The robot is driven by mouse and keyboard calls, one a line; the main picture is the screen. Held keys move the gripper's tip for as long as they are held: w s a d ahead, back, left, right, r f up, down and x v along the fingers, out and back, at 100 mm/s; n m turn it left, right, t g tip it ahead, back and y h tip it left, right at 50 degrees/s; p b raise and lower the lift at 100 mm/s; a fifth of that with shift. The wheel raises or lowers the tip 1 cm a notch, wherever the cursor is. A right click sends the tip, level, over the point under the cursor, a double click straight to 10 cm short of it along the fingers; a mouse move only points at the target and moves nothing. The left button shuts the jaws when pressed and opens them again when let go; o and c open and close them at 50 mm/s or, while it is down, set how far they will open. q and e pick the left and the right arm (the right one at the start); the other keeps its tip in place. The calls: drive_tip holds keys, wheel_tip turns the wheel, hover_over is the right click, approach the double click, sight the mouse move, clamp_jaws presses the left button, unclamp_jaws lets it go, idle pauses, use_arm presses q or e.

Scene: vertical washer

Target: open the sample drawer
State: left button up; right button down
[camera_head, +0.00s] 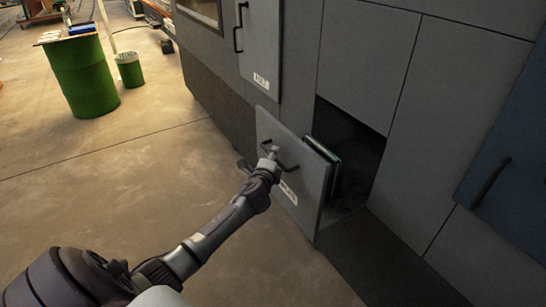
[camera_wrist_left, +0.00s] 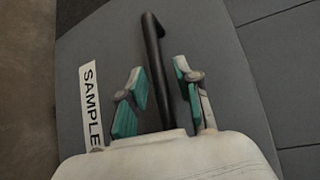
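The sample drawer's grey front panel (camera_head: 307,180) stands out from the machine, with a dark opening (camera_head: 358,160) behind it. A green-edged part shows just behind the panel. The panel carries a black bar handle (camera_head: 291,167) and a white label, which reads SAMPLE (camera_wrist_left: 91,105) in the left wrist view. My left gripper (camera_head: 271,155) is at the handle. In the left wrist view the black handle (camera_wrist_left: 155,50) runs between the two teal-padded fingers (camera_wrist_left: 160,88), which are apart with gaps on both sides. My right gripper is not in view.
Above is a grey panel (camera_head: 262,45) with its own black handle and label. A blue panel (camera_head: 510,150) with a handle is at the right. Green barrels (camera_head: 82,78) stand far left. The floor (camera_head: 130,175) left of the drawer is clear.

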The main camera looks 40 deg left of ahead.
use_arm(q)
drive_tip(key=shift+s, duration=0.1)
drive_tip(key=v, duration=1.1)
drive_tip(key=shift+s+d, duration=0.2)
drive_tip(key=shift+s, duration=0.15)
drive_tip(key=s+d+f+n+g+h, duration=0.15)
drive_tip(key=s+f, duration=0.35)
drive_tip(key=f, duration=0.7)
drive_tip(key=s+d+f+n+g+h, duration=0.1)
drive_tip(key=s+d+f+n+g, duration=0.3)
drive_tip(key=f, duration=0.8)
drive_tip(key=s+f+g+h, duration=0.15)
drive_tip(key=s+f, duration=0.45)
drive_tip(key=f, duration=0.6)
drive_tip(key=s+d+f+n+g, duration=0.2)
drive_tip(key=s+f, duration=0.3)
drive_tip(key=s, duration=0.5)
drive_tip(key=s+d+f+n+g+h, duration=0.1)
drive_tip(key=s+d+f, duration=0.4)
drive_tip(key=s, duration=0.5)
drive_tip(key=s+d+f+n+g+h, duration=0.1)
drive_tip(key=s+d+f+n+g, duration=0.3)
drive_tip(key=s+f, duration=0.3)
drive_tip(key=s, duration=0.4)
